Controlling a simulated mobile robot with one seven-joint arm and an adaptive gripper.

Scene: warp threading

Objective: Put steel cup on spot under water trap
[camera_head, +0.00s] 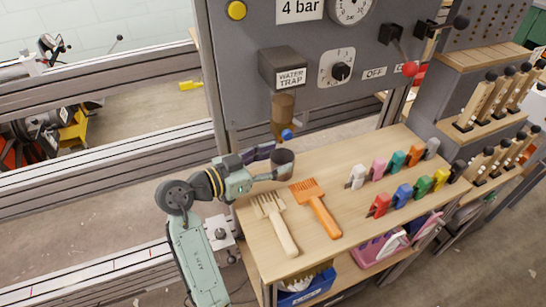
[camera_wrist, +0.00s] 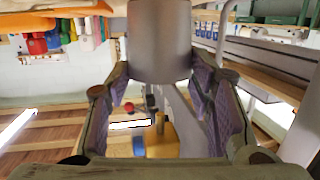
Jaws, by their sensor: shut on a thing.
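The steel cup (camera_head: 283,165) is a grey cylinder, upright as far as I can tell, near the back left edge of the wooden bench. My gripper (camera_head: 266,163) is shut on it from the left; the cup also shows at the top of the wrist view (camera_wrist: 160,45), between the two purple-padded fingers. The water trap (camera_head: 283,110) hangs from the grey panel, an amber bowl with a blue knob at its bottom. The cup is just below that knob in the head view. I cannot tell whether the cup touches the bench. No marked spot is visible.
A pale comb (camera_head: 275,220) and an orange comb (camera_head: 317,207) lie on the bench (camera_head: 355,225) in front of the cup. Several coloured clips (camera_head: 403,193) stand to the right. The grey panel (camera_head: 245,70) rises behind. Bare bench top lies between cup and clips.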

